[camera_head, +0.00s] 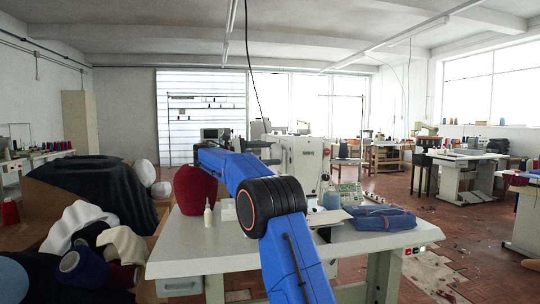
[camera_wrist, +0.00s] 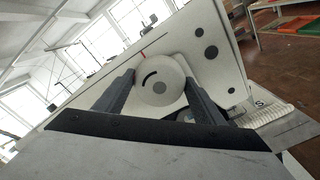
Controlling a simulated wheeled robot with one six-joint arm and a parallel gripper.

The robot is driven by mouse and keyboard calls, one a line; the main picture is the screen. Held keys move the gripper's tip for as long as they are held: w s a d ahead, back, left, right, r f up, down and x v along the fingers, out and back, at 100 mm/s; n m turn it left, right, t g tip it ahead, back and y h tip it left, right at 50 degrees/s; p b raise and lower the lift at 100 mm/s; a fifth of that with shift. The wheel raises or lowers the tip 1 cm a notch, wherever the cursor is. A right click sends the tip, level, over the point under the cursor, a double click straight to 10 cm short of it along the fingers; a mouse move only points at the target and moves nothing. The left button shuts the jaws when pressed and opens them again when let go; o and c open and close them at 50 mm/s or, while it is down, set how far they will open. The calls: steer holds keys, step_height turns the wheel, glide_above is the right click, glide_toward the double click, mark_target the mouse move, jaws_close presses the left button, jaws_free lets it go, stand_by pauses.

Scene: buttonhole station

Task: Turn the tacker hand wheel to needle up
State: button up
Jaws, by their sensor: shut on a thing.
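The white tacker machine (camera_head: 308,158) stands on the work table, behind my blue arm in the head view. In the wrist view its pale side panel (camera_wrist: 215,62) fills the upper middle, tilted. The round light hand wheel (camera_wrist: 165,97) sits on that panel, with a dark curved mark and a dark dot on its face. A short red line is on the panel just above the wheel. My gripper (camera_wrist: 160,92) has one dark finger on each side of the wheel and is shut on it. In the head view my gripper is hidden behind the arm.
Dark and white cloth heaps crowd the left. The brown floor at the right is partly open.

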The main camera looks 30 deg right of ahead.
steer(key=m, duration=0.4)
steer(key=shift+f+m, duration=0.1)
steer(key=shift+m, duration=1.8)
steer(key=o, duration=1.1)
steer(key=shift+a, duration=0.1)
steer(key=shift+c, duration=0.2)
